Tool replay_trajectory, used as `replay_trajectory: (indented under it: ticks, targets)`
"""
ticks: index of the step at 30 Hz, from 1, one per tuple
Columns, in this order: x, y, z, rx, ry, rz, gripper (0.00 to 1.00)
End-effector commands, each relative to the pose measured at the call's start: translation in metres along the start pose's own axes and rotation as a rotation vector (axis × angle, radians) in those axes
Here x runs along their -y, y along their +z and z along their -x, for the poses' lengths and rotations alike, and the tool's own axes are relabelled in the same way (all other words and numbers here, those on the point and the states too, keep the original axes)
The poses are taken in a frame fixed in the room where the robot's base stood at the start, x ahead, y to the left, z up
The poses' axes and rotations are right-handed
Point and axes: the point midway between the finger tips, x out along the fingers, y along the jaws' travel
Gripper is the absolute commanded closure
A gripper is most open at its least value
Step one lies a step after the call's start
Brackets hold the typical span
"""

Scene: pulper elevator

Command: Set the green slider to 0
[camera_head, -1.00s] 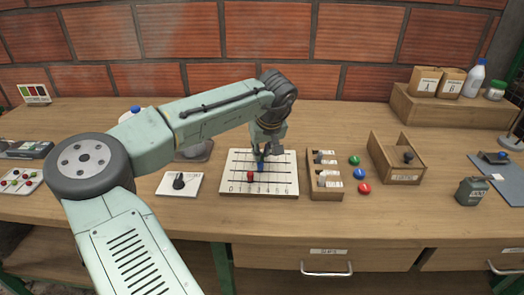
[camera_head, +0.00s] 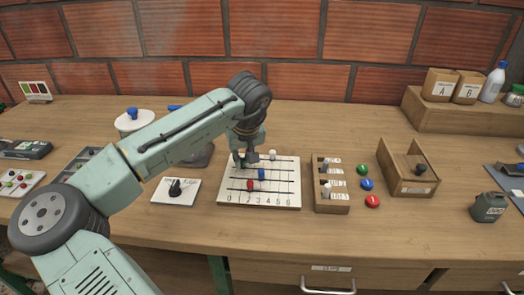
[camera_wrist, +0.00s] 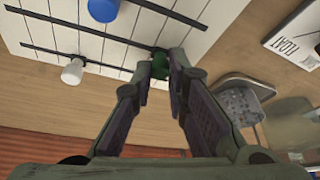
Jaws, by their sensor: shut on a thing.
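The white slider board (camera_head: 289,203), with numbers along its front edge, lies on the table in the head view. My gripper (camera_head: 241,161) is over the board's back left part. In the wrist view my gripper (camera_wrist: 168,60) is shut on the green slider knob (camera_wrist: 159,66), near the left end of its slot, towards the 0 side. The head view hides the green knob behind the fingers. A white knob (camera_head: 272,155) stands to the right on the back slot. A blue knob (camera_head: 261,173) and a red knob (camera_head: 250,186) are on slots nearer the front.
A dial plate (camera_head: 176,190) lies left of the board. A wooden switch box (camera_head: 331,198) stands to its right, with colored buttons (camera_head: 367,184) beyond. The table in front of the board is clear.

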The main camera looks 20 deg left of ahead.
Motion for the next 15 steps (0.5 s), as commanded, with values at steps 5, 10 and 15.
replay_trajectory:
  ticks: [5,10,15]
  targets:
    - [0.015,-0.009,-0.005,-0.007,0.006,0.004,1.0]
    - [0.017,-0.01,-0.005,-0.008,0.002,0.004,1.0]
    - [0.018,-0.01,-0.005,-0.008,0.0,0.006,0.83]
